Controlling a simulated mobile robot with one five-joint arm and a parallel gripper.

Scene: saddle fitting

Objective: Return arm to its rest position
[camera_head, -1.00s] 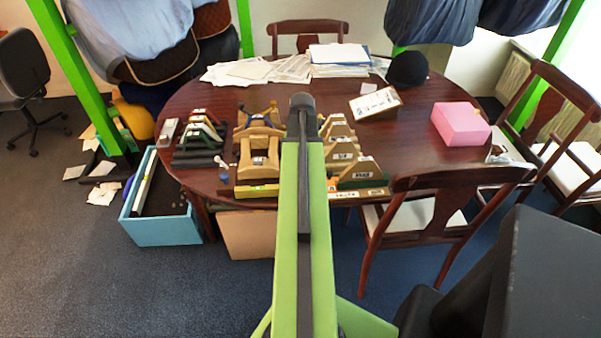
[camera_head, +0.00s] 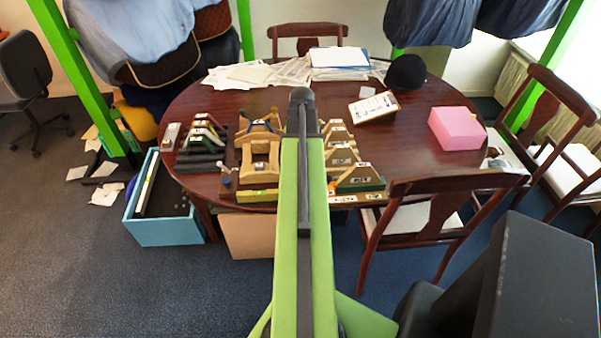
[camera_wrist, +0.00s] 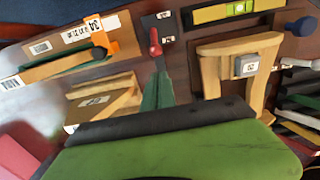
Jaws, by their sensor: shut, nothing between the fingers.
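My arm, green with a dark strip, reaches forward over the middle of the round table (camera_head: 425,150) in the head view. Its dark far end (camera_head: 302,96) points away from me, above the wooden forms. My gripper does not show in the head view. In the wrist view a green and black part of my own body fills the bottom, and no fingertips can be made out. Beyond it the wrist view shows a wooden saddle-like stand (camera_wrist: 210,72), a red-tipped green piece (camera_wrist: 158,90) and a spirit level (camera_wrist: 238,8).
A pink box (camera_head: 457,128), clipboard (camera_head: 374,107) and black cap (camera_head: 406,72) lie farther right. A blue crate (camera_head: 165,232) stands on the floor; a chair (camera_head: 440,215) is close at right.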

